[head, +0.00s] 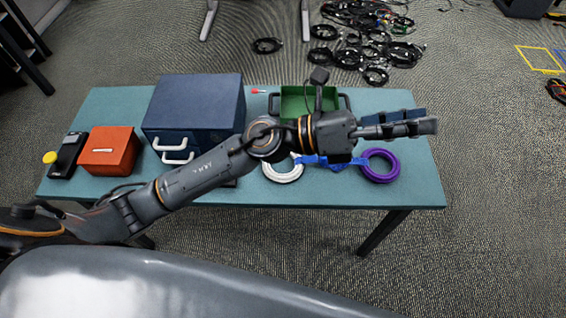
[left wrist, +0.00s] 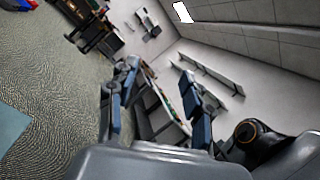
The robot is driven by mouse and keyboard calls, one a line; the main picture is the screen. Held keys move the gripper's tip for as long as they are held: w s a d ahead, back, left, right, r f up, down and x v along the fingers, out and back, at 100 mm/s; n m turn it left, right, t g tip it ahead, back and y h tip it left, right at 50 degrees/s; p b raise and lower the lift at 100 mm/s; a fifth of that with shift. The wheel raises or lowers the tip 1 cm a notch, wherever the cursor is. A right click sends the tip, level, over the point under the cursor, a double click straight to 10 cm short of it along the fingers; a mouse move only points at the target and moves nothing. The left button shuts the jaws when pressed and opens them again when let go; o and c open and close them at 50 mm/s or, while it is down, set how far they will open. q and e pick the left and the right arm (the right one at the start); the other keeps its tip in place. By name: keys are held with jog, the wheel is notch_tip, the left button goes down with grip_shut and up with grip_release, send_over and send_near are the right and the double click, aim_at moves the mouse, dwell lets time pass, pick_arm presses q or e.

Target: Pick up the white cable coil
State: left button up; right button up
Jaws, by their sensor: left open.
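The white cable coil (head: 284,179) lies on the teal table (head: 235,196) near its front edge. My left arm passes over it in the head view and hides its upper part. My left gripper (head: 428,121) is up above the table's right part, pointing right, past the white coil. It is open and empty. In the left wrist view the fingers (left wrist: 162,92) are apart with only the room behind them. The coil does not show in that view. My right gripper is in neither view.
A blue cable (head: 335,163) and a purple coil (head: 380,177) lie right of the white one. A green tray (head: 292,103), a dark blue drawer box (head: 193,100), an orange box (head: 110,151) and a black device (head: 67,156) stand on the table. Black cables (head: 350,57) lie on the floor behind.

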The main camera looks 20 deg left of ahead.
pick_arm(q)
notch_tip(320, 180, down, 4)
jog(key=s+d+m+g+y, duration=0.2)
jog(key=m+g, duration=0.2)
jog(key=m, duration=0.2)
jog(key=m+y+p, duration=0.1)
jog(key=m+y, duration=0.8)
jog(key=y, duration=1)
send_over(273, 172)
jog(key=shift+g, duration=0.4)
jog(key=f, duration=2.6)
jog(key=shift+s+f, duration=0.15)
jog(key=shift+s, duration=0.05)
notch_tip(273, 172, down, 5)
jog(key=shift+w+a+r+p, duration=0.1)
jog(key=shift+w+r+p, duration=0.1)
jog(key=shift+p, duration=0.65)
jog(key=shift+f, duration=0.55)
grip_shut()
